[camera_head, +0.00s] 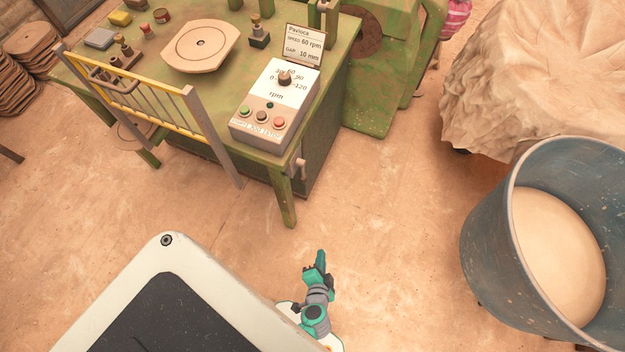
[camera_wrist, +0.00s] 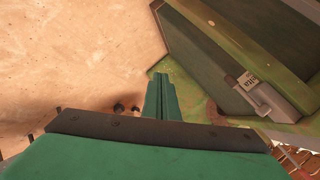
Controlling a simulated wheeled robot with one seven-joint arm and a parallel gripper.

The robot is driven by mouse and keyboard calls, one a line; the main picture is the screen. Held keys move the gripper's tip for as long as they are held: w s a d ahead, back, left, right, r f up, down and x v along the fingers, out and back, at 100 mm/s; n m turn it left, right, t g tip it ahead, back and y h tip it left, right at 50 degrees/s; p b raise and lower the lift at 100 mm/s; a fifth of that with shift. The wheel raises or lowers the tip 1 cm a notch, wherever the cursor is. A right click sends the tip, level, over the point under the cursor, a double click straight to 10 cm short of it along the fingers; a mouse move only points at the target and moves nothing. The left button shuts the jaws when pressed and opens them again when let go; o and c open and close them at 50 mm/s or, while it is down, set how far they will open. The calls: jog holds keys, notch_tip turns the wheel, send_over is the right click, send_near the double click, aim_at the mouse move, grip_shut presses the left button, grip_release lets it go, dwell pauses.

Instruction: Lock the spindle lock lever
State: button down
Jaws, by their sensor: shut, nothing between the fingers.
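My gripper (camera_head: 321,257) is shut and empty, low over the open floor in front of the green machine table. In the wrist view its closed fingers (camera_wrist: 161,78) stand upright in the middle. A small grey lever (camera_head: 300,170) sits on the side of the machine cabinet, near the right front table leg; I cannot tell whether it is the spindle lock lever. In the wrist view a pale grey lever-like part (camera_wrist: 258,100) lies to the right, apart from the fingers, beside a small white label (camera_wrist: 247,79). Its lock state cannot be told.
The green table (camera_head: 216,142) carries a control box (camera_head: 262,127) with a dial and buttons, and a round plate (camera_head: 200,45). A yellow-barred guard (camera_head: 150,105) stands along its front edge. A large blue tub (camera_head: 488,235) stands right. The floor between is clear.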

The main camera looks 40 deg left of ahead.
jog(key=w+a+f+y, duration=0.2)
jog(key=w+a+y, duration=0.1)
jog(key=w+a, duration=0.2)
jog(key=w+a+r+y, duration=0.2)
jog(key=w+r+y, duration=0.1)
jog(key=w, duration=0.3)
jog(key=w+a+r+m+y, duration=0.1)
jog(key=w+a+r+y, duration=0.1)
jog(key=w, duration=0.5)
notch_tip(320, 180, up, 3)
jog(key=shift+f+t+y, duration=0.15)
jog(key=shift+t+y, duration=0.25)
jog(key=shift+y, duration=0.4)
jog(key=shift+w, duration=0.1)
jog(key=w+a, duration=0.1)
jog(key=a, duration=0.8)
jog(key=shift+w+a, duration=0.15)
jog(key=shift+w, duration=0.1)
